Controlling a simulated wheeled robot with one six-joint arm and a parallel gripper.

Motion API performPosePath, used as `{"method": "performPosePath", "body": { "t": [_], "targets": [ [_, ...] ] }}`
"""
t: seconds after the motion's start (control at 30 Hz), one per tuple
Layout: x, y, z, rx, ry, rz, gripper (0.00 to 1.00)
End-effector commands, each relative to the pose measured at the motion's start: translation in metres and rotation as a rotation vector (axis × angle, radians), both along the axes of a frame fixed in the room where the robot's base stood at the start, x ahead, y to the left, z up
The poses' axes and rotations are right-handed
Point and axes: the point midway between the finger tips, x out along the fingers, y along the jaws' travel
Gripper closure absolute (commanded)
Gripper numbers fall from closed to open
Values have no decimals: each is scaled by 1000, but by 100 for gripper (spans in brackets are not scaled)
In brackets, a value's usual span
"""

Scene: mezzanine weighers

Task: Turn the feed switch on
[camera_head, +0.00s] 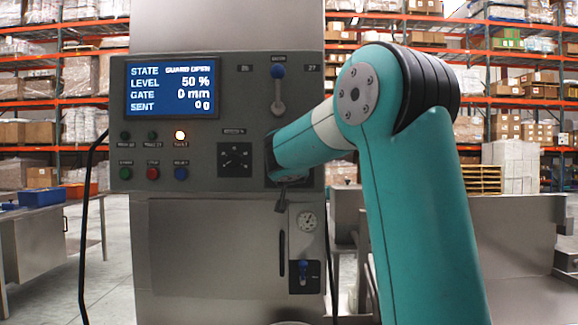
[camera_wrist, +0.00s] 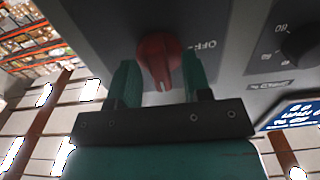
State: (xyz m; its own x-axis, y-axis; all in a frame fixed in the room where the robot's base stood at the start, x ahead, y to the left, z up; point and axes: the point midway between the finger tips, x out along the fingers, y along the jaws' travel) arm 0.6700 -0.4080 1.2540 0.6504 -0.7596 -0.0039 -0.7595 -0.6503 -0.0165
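The feed switch appears to be the red rotary knob (camera_wrist: 158,52) on a dark plate in the wrist view, with an "OFF" label to its right. My gripper (camera_wrist: 160,72) is open, with one green finger on each side of the knob. I cannot tell whether either finger touches it. In the head view, my teal arm reaches to the lower right of the grey control panel (camera_head: 210,112) and hides the knob. The blue display (camera_head: 172,87) reads state guard open, level 50 %, gate 0 mm and sent 0 g.
A black cable (camera_head: 84,230) hangs at left.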

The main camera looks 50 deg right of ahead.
Motion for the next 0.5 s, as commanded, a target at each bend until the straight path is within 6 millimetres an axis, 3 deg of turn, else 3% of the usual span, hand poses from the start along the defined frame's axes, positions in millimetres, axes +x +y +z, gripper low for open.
{"method": "performPosePath", "body": {
  "t": [0.33, 0.5],
  "targets": [
    [-3, 3, 1, -4, -2, -1, 55],
    [-19, 23, 0, -4, -3, 2, 55]
  ]
}}
